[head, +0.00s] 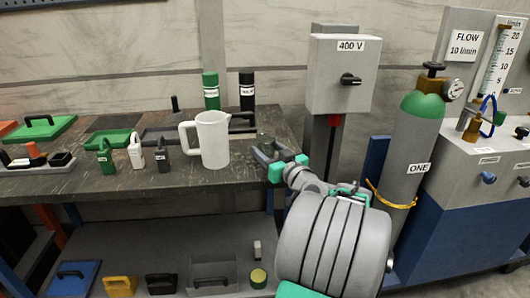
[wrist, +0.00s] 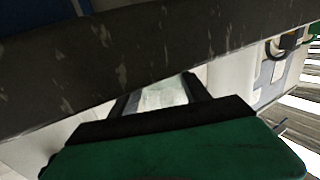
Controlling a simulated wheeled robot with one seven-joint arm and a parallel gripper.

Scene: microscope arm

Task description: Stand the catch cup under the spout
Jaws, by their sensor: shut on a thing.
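My gripper (head: 268,152) is at the right end of the dark bench, just right of the white jug. In the wrist view its two dark fingers (wrist: 162,95) are closed on a pale, see-through thing, which I take to be the catch cup (wrist: 163,94). In the head view a faint clear shape (head: 265,139) shows by the fingertips, with its outline hard to make out. The white jug (head: 213,140) stands upright on the bench with its handle to the left. I cannot tell which part is the task's spout.
The dark bench (head: 60,190) holds small green, white and grey containers (head: 136,152) and two bottles (head: 211,90) at the back. A grey 400 V box (head: 340,75) rises behind my arm. A gas cylinder (head: 408,140) and a flow panel (head: 492,80) stand at right.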

